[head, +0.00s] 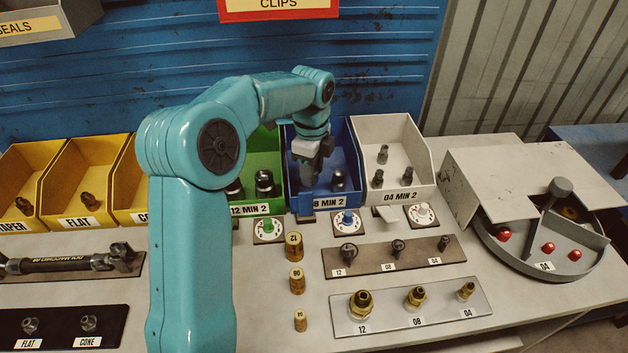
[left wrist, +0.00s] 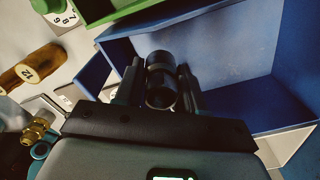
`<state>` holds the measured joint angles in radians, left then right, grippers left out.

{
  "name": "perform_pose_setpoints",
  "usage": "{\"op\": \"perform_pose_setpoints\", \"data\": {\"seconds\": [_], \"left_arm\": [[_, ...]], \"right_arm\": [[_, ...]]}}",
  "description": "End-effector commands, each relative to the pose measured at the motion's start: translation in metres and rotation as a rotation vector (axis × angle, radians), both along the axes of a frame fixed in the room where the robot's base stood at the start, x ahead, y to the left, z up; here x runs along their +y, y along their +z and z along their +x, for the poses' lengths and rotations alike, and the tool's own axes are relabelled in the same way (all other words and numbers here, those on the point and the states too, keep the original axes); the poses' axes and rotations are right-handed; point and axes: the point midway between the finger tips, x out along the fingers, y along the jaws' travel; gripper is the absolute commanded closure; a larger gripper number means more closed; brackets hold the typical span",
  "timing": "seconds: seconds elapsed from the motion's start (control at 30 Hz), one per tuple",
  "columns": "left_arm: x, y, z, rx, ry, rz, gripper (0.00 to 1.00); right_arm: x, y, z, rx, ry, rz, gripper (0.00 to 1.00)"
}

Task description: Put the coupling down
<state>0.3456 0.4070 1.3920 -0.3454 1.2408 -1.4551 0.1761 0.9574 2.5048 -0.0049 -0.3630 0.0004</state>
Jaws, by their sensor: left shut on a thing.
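The coupling (left wrist: 161,88) is a dark, ribbed, round piece between the fingers of my left gripper in the left wrist view. In the head view my left gripper (head: 309,172) reaches down into the blue bin (head: 354,152) labelled 8 MIN 2. The left gripper is shut on the coupling; it is hard to make out there, and I cannot tell whether it touches the bin floor. Another dark coupling (head: 338,180) stands in the same bin, to the right of the gripper. My right gripper is not in view.
A green bin (head: 268,144) adjoins on the left, and a white bin (head: 412,160) with several small couplings on the right. Dials (head: 347,222), brass pieces (head: 297,281) and fitting trays (head: 395,257) lie in front. A round grey tray (head: 545,258) stands right.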

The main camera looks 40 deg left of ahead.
Motion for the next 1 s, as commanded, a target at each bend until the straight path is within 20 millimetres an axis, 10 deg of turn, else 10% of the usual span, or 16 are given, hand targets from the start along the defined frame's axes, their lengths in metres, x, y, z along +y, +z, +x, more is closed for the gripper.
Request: {"op": "perform_pose_setpoints", "data": {"seconds": [0.3, 0.73, 0.77, 0.83, 1.0], "left_arm": [[0.000, -0.042, 0.000, 0.001, 0.001, 0.000, 0.96], [0.002, -0.050, 0.003, -0.001, 0.001, 0.000, 0.96], [0.002, -0.050, 0.003, -0.001, 0.001, 0.000, 0.58], [0.002, -0.050, 0.003, -0.001, 0.001, 0.000, 0.35], [0.002, -0.050, 0.003, -0.001, 0.001, 0.000, 0.35]], "right_arm": [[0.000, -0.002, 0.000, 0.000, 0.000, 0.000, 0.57], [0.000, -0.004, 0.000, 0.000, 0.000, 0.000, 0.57], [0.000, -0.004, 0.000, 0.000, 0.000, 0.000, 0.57], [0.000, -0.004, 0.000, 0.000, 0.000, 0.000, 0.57], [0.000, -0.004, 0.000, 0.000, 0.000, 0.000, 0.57]]}}
